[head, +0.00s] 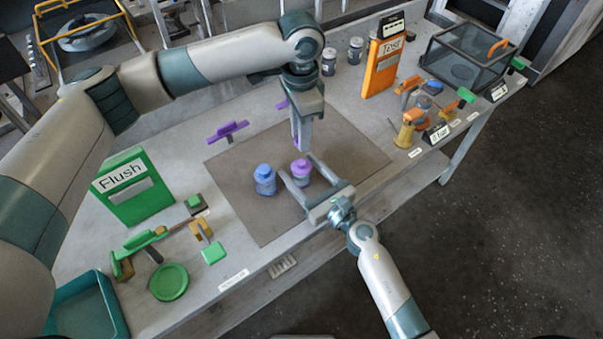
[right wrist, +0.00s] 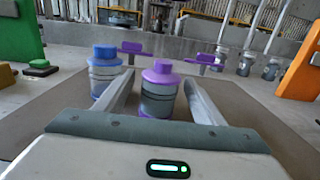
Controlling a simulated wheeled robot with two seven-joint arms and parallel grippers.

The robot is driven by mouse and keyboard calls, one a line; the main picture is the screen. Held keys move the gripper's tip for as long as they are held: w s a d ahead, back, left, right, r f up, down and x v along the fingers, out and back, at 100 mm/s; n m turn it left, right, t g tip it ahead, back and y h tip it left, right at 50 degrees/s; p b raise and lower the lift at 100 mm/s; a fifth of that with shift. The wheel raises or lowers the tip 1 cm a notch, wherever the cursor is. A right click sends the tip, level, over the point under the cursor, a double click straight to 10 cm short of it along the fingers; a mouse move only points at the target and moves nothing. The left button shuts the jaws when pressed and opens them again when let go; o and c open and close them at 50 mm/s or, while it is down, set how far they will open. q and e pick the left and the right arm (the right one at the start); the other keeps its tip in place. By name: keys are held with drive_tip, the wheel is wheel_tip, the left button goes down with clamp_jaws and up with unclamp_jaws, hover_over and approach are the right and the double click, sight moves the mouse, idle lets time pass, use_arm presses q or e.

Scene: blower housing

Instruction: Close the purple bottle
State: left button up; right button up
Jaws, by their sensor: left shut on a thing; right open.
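The purple bottle (head: 301,174) stands upright on the brown mat (head: 245,212). It has a grey body with a purple top, and in the right wrist view (right wrist: 158,98) it stands between my right fingers. My right gripper (head: 297,164) is open, one finger on each side of the bottle. My left gripper (head: 297,146) points down above and just behind the bottle in the head view. It is shut on a small purple piece, mostly hidden by the fingers. The left gripper is not in the right wrist view.
A blue-topped bottle (head: 264,181) stands close to the left of the purple one, beside my right gripper's left finger. A purple-handled item (head: 228,131) is behind. A green Flush board (head: 133,188) and an orange Test board (head: 382,62) flank the mat. The mat's front is clear.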

drive_tip(key=c, duration=1.6)
use_arm(q)
hover_over(301, 162)
drive_tip(key=shift+f, duration=2.45)
drive_tip(key=shift+a+f, duration=0.1)
drive_tip(key=shift+f, duration=0.05)
drive_tip(key=shift+f, duration=0.75)
drive_tip(key=shift+f, duration=0.6)
use_arm(e)
clamp_jaws()
